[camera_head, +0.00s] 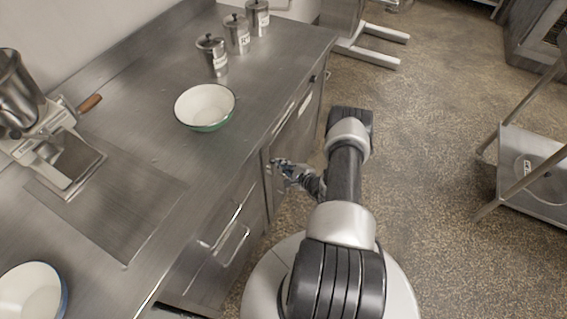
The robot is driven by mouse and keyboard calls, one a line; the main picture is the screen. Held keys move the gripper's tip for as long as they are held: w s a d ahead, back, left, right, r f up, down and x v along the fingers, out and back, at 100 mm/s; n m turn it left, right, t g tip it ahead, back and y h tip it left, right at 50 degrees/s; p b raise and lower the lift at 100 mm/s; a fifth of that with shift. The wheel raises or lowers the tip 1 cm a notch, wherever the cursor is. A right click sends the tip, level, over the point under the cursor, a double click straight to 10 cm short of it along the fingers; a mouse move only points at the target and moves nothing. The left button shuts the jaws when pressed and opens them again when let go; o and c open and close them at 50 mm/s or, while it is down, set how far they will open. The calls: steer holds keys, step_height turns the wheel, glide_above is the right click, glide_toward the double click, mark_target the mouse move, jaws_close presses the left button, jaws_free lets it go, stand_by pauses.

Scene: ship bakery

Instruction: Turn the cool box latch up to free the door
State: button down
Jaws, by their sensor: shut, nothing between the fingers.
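A steel door (296,138) in the front of the counter, facing my arm, appears to be the cool box door. It looks closed. My gripper (280,164) is at the left edge of this door, close to its front face. Its fingers are shut with nothing seen between them. A small fitting (268,167) by the fingertips may be the latch. It is too small and too covered by my gripper to tell its angle, or whether the fingers touch it.
Drawers with bar handles (232,246) lie left of the door. A steel trolley (530,165) stands right. The floor (430,170) between is clear.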

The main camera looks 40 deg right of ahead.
steer(key=shift+a, duration=0.3)
stand_by(0.4)
steer(key=d+b, duration=0.3)
steer(key=d, duration=0.1)
steer(key=s+a+p, duration=0.1)
steer(key=s+p, duration=0.2)
steer(key=s, duration=0.6)
steer(key=shift+s+a, duration=0.2)
steer(key=shift+a, duration=0.05)
